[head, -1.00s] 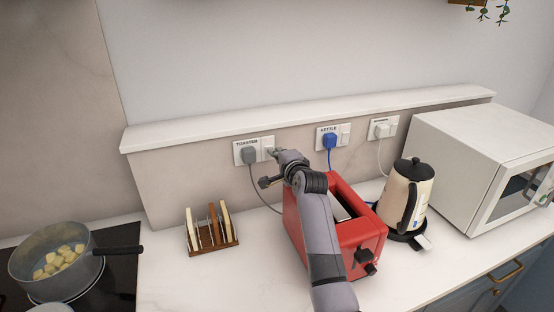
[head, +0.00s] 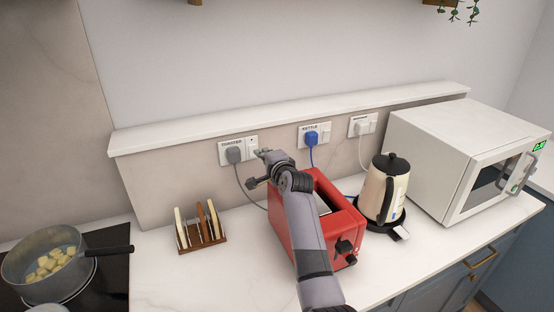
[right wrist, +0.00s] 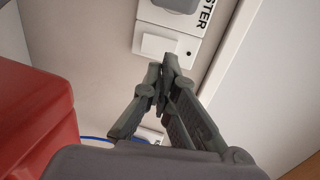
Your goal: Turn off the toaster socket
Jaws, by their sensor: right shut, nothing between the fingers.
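The toaster socket (head: 226,161) is a white wall plate labelled TOASTER, with a grey plug (head: 233,154) in its left part. Its white rocker switch (head: 252,147) is to the right of the plug. The switch also shows in the right wrist view (right wrist: 160,46), with a small dark dot beside it. My right gripper (head: 263,153) is shut and empty, with its fingertips close to the switch. In the right wrist view the fingertips (right wrist: 162,65) are just below the switch; I cannot tell whether they touch it. My left gripper is not in view.
The red toaster (head: 349,221) stands beneath my right arm. The kettle socket (head: 303,142) with a blue plug and a third socket (head: 371,119) are to the right. The kettle (head: 384,187), microwave (head: 440,140), toast rack (head: 203,238) and pot (head: 45,270) stand around. A ledge (head: 290,116) runs above the sockets.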

